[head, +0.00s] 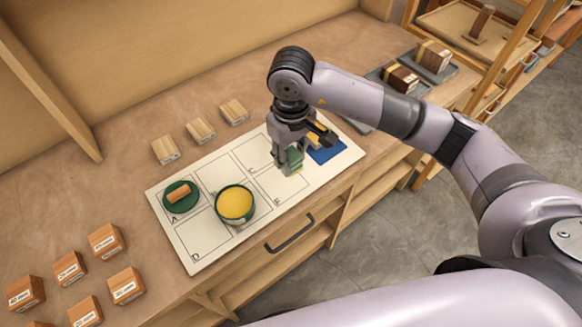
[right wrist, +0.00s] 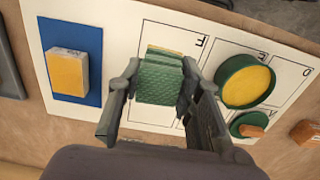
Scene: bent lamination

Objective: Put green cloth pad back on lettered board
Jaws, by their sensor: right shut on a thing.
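My right gripper (head: 285,166) is shut on the green cloth pad (head: 294,159), low over the white lettered board (head: 213,166). In the right wrist view the pad (right wrist: 160,80) shows a textured green face and a yellowish far edge between the fingers of my right gripper (right wrist: 160,95). I cannot tell whether the pad touches the board (right wrist: 120,35). Below it are outlined, lettered cells, partly hidden by the gripper. My left gripper is out of view.
Small wooden blocks (head: 200,130) stand behind; labelled blocks (head: 106,241) stand front left.

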